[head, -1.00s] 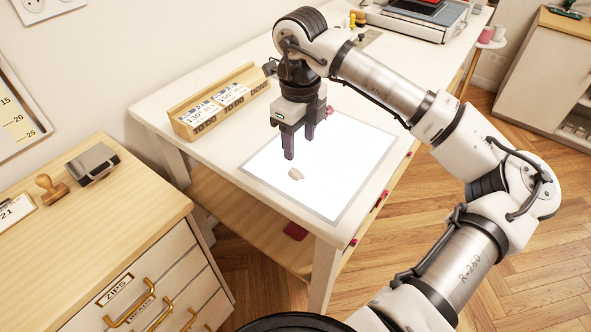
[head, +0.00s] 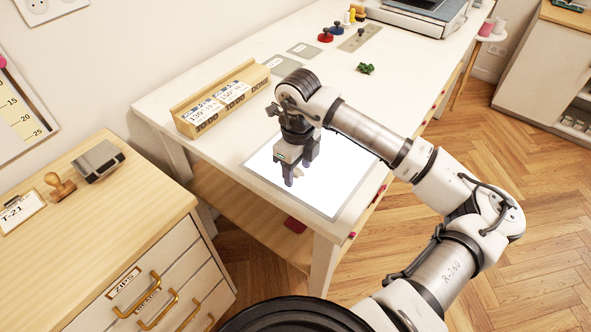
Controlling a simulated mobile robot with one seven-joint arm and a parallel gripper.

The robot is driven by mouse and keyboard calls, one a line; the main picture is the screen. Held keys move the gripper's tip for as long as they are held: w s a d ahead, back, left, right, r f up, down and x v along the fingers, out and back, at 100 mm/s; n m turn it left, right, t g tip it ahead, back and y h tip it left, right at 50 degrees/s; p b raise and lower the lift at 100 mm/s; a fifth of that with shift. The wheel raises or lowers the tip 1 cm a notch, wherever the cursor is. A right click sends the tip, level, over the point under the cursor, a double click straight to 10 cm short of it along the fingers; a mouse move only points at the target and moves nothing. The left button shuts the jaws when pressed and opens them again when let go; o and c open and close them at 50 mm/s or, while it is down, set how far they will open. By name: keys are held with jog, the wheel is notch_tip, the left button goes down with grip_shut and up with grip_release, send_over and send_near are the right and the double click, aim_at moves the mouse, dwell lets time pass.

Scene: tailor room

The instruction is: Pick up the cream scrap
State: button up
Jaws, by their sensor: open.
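The cream scrap (head: 298,172) is small and lies on the bright white panel (head: 335,190) at the front of the white table. In the head view it shows only in part, close by the fingertips. My gripper (head: 298,174) points down low over the panel with its two dark fingers apart. The fingers appear to be on either side of the scrap. I cannot tell whether they touch it.
A wooden card rack (head: 222,98) stands behind the panel to the left. A green item (head: 365,69), red and blue knobbed pieces and grey plates lie farther back. A wooden drawer cabinet (head: 100,210) stands at the left. The panel around the scrap is clear.

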jog(key=c, duration=1.1)
grip_shut()
